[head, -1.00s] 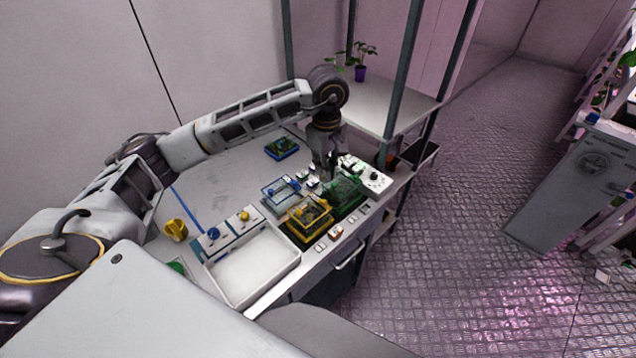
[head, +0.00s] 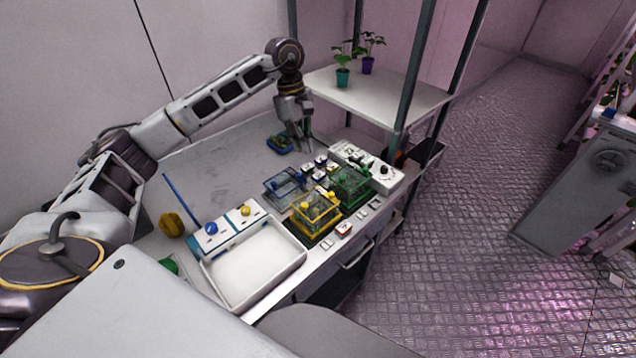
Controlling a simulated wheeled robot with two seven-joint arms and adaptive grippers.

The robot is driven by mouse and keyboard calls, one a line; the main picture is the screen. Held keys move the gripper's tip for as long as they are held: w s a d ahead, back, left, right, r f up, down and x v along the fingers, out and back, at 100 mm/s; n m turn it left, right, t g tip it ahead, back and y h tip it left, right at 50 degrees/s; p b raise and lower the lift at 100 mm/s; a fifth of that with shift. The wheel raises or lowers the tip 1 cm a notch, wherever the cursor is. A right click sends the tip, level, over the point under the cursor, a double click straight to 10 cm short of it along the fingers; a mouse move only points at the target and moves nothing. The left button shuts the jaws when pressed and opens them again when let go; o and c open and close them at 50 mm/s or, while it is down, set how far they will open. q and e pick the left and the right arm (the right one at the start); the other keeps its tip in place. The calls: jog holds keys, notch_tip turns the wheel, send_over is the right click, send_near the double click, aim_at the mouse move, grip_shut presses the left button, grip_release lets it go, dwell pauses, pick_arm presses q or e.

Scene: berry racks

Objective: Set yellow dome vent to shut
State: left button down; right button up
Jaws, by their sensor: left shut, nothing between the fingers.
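The yellow dome (head: 315,211) is a clear box with yellow edges, on a dark tray on the bench near its front edge. A small yellow spot on its top (head: 331,195) may be the vent; it is too small to tell whether it is open or shut. My left gripper (head: 302,147) points down behind the domes, apart from the yellow one, shut and empty. My right gripper is not in view.
A blue dome (head: 284,187) and a green dome (head: 350,185) stand close to the yellow one. A white tray (head: 294,270) lies to the left. A white control box (head: 384,178) is at the right. A shelf post (head: 413,80) rises behind.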

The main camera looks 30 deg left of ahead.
aim_at(323, 192)
pick_arm(q)
jog(key=shift+d+r+m, duration=0.1)
jog(key=shift+d+m, duration=0.2)
jog(key=shift+m, duration=0.3)
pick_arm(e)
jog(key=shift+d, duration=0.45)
pick_arm(q)
jog(key=shift+s, duration=0.1)
jog(key=shift+s+d+f+p, duration=0.35)
jog(key=shift+d+f+p, duration=0.2)
jog(key=shift+d+f, duration=0.8)
jog(key=shift+s+d+f+p, duration=0.35)
jog(key=shift+d+f+p, duration=0.25)
jog(key=shift+f, duration=1.3)
jog(key=shift+s+d+f+p, duration=0.4)
jog(key=shift+d+f, duration=0.75)
jog(key=shift+f, duration=0.45)
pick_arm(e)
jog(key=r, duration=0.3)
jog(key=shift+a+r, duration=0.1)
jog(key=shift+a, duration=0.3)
pick_arm(q)
jog(key=shift+d, duration=0.1)
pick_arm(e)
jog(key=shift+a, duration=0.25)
